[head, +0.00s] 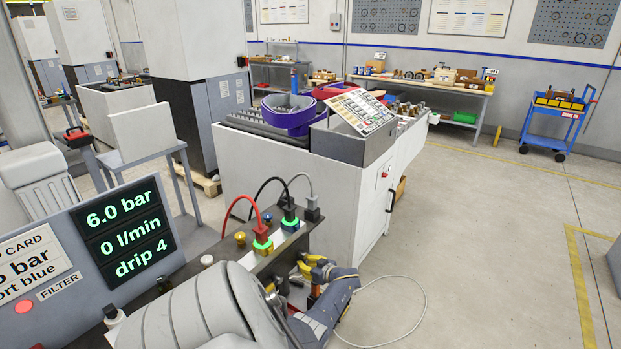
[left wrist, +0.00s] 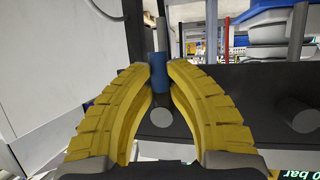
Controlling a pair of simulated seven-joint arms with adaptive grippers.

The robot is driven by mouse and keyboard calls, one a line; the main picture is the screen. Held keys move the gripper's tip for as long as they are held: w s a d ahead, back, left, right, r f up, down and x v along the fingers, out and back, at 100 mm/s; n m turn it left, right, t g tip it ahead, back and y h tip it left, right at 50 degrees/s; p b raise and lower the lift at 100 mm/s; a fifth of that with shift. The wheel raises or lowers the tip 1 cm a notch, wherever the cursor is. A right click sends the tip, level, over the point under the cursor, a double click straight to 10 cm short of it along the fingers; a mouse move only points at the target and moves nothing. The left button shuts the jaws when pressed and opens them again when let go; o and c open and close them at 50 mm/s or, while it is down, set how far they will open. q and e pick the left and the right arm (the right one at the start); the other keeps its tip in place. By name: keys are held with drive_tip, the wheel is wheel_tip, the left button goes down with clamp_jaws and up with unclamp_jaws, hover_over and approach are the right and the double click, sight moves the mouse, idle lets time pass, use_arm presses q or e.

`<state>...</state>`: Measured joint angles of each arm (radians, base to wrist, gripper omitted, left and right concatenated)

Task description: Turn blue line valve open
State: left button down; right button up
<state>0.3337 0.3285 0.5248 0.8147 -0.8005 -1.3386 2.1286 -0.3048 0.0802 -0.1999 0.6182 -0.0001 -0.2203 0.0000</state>
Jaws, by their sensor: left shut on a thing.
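My left gripper (head: 311,265) reaches the dark valve panel (head: 262,262) from the right in the head view, its yellow fingers at the panel's side. In the left wrist view its fingertips (left wrist: 160,82) are closed on a blue cylindrical valve handle (left wrist: 160,66), one on each side. The handle's angle and the valve body are partly hidden by the fingers. The display (head: 123,222) reads 6.0 bar, 0 l/min, drip 4. My right gripper is not in view.
A red hose (head: 233,207), a black hose and a grey hose run to plugs on the panel top; green rings glow at two. A card (head: 30,257) partly reads "bar" and "ort blue". A white cabinet (head: 255,178) stands behind. Floor at right is mostly clear.

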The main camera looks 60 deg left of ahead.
use_arm(q)
drive_tip(key=c, duration=1.8)
unclamp_jaws()
drive_tip(key=shift+o, duration=1.2)
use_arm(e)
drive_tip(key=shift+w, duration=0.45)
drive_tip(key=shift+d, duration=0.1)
use_arm(q)
drive_tip(key=shift+d, duration=0.15)
drive_tip(key=v, duration=1.1)
drive_tip(key=shift+d+r, duration=0.15)
drive_tip(key=shift+d, duration=0.15)
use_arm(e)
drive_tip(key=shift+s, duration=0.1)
